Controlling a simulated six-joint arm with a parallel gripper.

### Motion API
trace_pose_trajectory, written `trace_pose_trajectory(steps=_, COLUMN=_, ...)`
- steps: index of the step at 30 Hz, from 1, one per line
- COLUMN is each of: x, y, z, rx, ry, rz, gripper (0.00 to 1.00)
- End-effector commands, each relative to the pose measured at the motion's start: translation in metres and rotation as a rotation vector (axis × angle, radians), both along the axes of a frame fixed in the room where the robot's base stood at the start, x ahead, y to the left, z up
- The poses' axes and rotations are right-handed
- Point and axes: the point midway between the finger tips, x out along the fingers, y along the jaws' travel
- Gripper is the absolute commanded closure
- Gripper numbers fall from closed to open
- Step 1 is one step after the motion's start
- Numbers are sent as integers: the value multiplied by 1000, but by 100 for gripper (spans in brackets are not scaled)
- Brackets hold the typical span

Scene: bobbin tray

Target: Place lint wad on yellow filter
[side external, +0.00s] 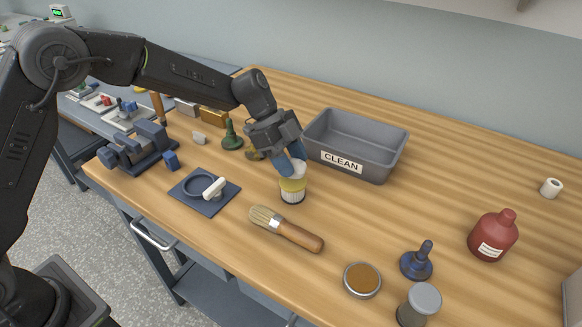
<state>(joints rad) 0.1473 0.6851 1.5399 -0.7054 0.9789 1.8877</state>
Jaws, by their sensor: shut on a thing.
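The yellow filter (292,186) stands upright on the wooden bench near the middle of the side external view. It has a yellow upper band, pale pleats below and a dark base. My gripper (290,164) is directly over the filter, pointing down, with its blue fingertips at the filter's top. It is shut on a small whitish thing, which I take to be the lint wad (299,167). The fingers hide part of the wad and the filter's top edge. I cannot tell whether the wad touches the filter.
A grey bin (375,169) labelled CLEAN stands close behind, to the right. A brush (286,229) lies in front. A blue plate (188,201) with a ring and a white piece is to the left. A red bottle (493,235) stands right.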

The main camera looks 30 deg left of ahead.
Motion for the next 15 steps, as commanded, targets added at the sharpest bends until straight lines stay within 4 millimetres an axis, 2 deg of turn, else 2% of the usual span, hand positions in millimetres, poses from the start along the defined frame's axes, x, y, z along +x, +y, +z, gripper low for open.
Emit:
trace_pose_trajectory(steps=1, x=-1, y=0, z=-10, rx=1, ry=4, rz=0, gripper=79)
trace_pose_trajectory(steps=4, x=0, y=0, z=-22, rx=0, ry=3, rz=1, gripper=79)
trace_pose_trajectory(steps=15, x=0, y=0, z=-26, rx=0, ry=1, rz=0, gripper=79)
